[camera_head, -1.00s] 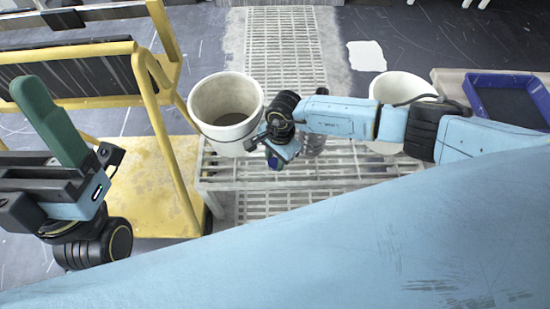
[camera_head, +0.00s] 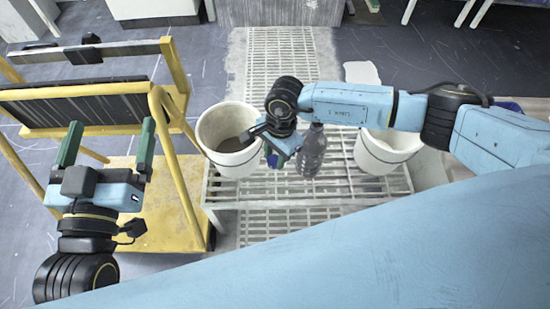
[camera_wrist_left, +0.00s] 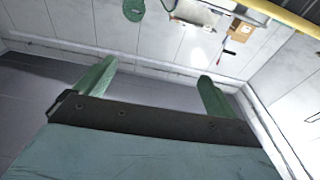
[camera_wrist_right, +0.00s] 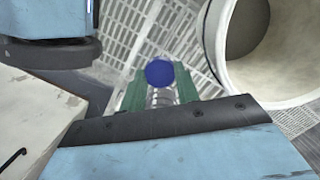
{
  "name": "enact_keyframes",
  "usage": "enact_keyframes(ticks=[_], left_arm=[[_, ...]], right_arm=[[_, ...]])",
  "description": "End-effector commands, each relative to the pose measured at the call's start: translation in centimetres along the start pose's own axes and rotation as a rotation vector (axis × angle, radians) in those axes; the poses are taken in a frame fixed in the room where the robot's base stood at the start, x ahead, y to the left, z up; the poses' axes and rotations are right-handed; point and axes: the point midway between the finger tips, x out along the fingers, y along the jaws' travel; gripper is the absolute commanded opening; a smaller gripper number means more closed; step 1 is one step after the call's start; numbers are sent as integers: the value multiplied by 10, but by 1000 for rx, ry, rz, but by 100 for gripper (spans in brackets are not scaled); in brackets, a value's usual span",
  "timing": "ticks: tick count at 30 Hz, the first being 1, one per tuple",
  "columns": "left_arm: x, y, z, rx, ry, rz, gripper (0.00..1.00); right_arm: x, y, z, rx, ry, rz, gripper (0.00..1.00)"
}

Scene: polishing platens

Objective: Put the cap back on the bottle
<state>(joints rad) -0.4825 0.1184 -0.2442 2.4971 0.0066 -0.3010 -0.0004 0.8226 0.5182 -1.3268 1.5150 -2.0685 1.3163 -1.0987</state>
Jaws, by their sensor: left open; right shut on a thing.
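A clear greyish bottle (camera_head: 312,152) stands upright on the grated table in the head view. Its top is partly hidden by my right arm. My right gripper (camera_head: 276,156) is just left of the bottle, with its fingers shut on the blue cap (camera_head: 272,161). The cap also shows as a blue disc between the green fingertips in the right wrist view (camera_wrist_right: 159,72). The cap and the bottle are apart in the head view. My left gripper (camera_head: 108,148) is open and empty at the left, far from the bottle; its spread fingers also show in the left wrist view (camera_wrist_left: 155,88).
A white bucket (camera_head: 212,128) stands left of my right gripper, close to it. Another white bucket (camera_head: 385,160) is right of the bottle. The grated table (camera_head: 340,190) has free room in front. A yellow cart (camera_head: 170,215) stands beside my left arm.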

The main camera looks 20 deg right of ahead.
Motion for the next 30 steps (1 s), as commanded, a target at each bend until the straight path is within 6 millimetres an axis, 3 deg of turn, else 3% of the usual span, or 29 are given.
enact_keyframes(ticks=[10,26,30], left_arm=[[-8,-8,40,8,-256,-21,95],[-10,-10,46,9,-288,-24,95],[-10,-10,46,9,-288,-24,95]], right_arm=[[-25,0,4,0,0,0,11],[-27,0,4,-3,1,0,11],[-45,-5,-4,-75,9,7,11]])
